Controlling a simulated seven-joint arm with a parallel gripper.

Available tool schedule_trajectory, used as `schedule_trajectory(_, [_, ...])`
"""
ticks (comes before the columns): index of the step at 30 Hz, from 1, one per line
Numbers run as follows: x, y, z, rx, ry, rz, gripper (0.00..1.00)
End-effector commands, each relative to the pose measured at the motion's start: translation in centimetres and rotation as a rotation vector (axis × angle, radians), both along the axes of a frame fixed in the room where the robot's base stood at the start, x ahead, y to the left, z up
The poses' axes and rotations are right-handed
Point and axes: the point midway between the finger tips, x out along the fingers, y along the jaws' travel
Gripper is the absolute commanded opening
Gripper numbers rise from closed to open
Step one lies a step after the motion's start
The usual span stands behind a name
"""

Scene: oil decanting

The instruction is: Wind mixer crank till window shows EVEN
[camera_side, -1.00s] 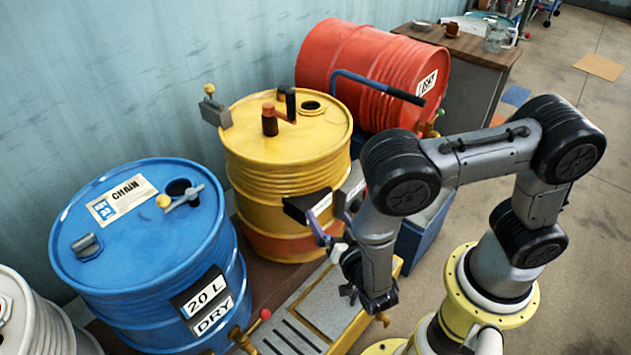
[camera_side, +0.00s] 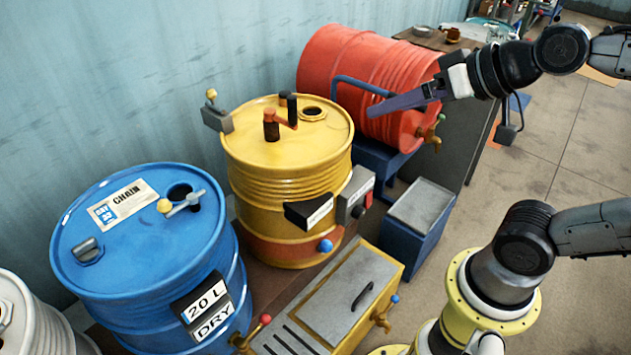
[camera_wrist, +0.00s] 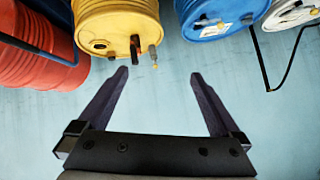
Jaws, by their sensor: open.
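The mixer crank (camera_side: 290,122) stands on top of the yellow drum (camera_side: 280,180), with a brown hub, a short orange arm and an upright black handle. The crank also shows in the wrist view (camera_wrist: 135,47), beyond and between my fingertips. A black box with a white label (camera_side: 312,211) and a grey box with a label (camera_side: 356,190) are on the drum's front. Either might be the window; their lettering is too small to read. My gripper (camera_side: 372,109) is open and empty, right of the crank and apart from it, overlapping the red drum in the side view.
The red drum (camera_side: 325,60) lies on its side behind, with a blue bent bar (camera_side: 352,82) before it. A blue drum (camera_side: 130,235) stands left. A grey box with a yellow knob (camera_side: 214,112) rises beside the yellow drum. A yellow tank (camera_side: 345,290) is in front.

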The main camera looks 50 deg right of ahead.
Motion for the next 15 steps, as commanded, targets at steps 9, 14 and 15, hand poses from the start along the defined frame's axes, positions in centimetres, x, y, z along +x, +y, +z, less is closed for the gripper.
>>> schedule_trajectory(9, [-7.7, -1.6, -6.4, -0.222, 0.382, 0.142, 0.93])
schedule_trajectory(14, [-9.0, -1.6, -6.4, -0.219, 0.450, 0.153, 0.64])
schedule_trajectory(15, [-8.8, -1.6, -5.3, -0.216, 0.444, 0.148, 0.61])
